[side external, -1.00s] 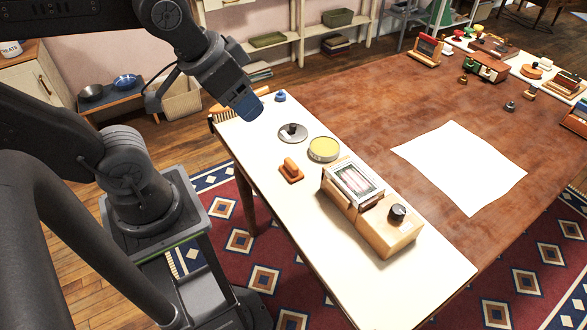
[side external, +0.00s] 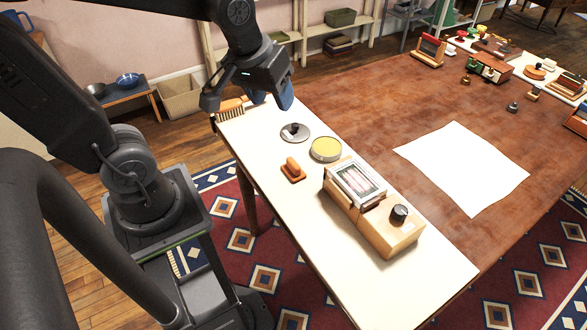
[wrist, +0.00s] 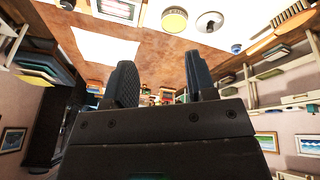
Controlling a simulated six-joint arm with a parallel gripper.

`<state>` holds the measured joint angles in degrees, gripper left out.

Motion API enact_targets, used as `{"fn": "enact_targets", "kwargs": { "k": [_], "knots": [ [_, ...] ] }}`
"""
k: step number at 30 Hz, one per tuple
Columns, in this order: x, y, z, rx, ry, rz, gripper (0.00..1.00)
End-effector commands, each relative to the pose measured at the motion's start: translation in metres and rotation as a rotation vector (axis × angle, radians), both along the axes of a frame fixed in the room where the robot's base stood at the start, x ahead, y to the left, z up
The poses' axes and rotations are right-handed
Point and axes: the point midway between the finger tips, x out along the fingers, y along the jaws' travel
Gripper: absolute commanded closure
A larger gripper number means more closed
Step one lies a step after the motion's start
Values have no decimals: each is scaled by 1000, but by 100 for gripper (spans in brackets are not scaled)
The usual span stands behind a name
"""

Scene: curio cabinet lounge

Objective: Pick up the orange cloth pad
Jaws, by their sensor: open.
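A small orange pad-like piece with a raised grip (side external: 292,170) lies on the white tabletop (side external: 345,265) in the side view, left of a round yellow-topped tin (side external: 325,149). It is the likeliest match for the orange cloth pad, but its material is too small to tell. I cannot make it out in the wrist view. My gripper (side external: 272,96) is open and empty, held above the far end of the white top, well apart from the orange piece. In the wrist view its two fingers (wrist: 160,84) stand apart with nothing between them.
A grey disc with a black knob (side external: 295,132) lies beside the tin. A wooden box with a framed top and black knob (side external: 390,235) stands nearer. A brush (side external: 231,112) lies at the far end. White paper (side external: 465,165) lies on the brown surface, mostly clear around it.

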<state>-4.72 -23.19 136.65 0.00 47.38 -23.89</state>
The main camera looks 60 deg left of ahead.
Motion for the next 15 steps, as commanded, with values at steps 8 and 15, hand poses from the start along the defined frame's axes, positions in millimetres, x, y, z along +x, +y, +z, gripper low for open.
{"fn": "enact_targets", "kwargs": {
  "k": [8, 15],
  "knots": [
    [60, 37, -73, -138, 172, 567, 49],
    [84, 63, -134, -193, 264, 949, 49]
  ]
}}
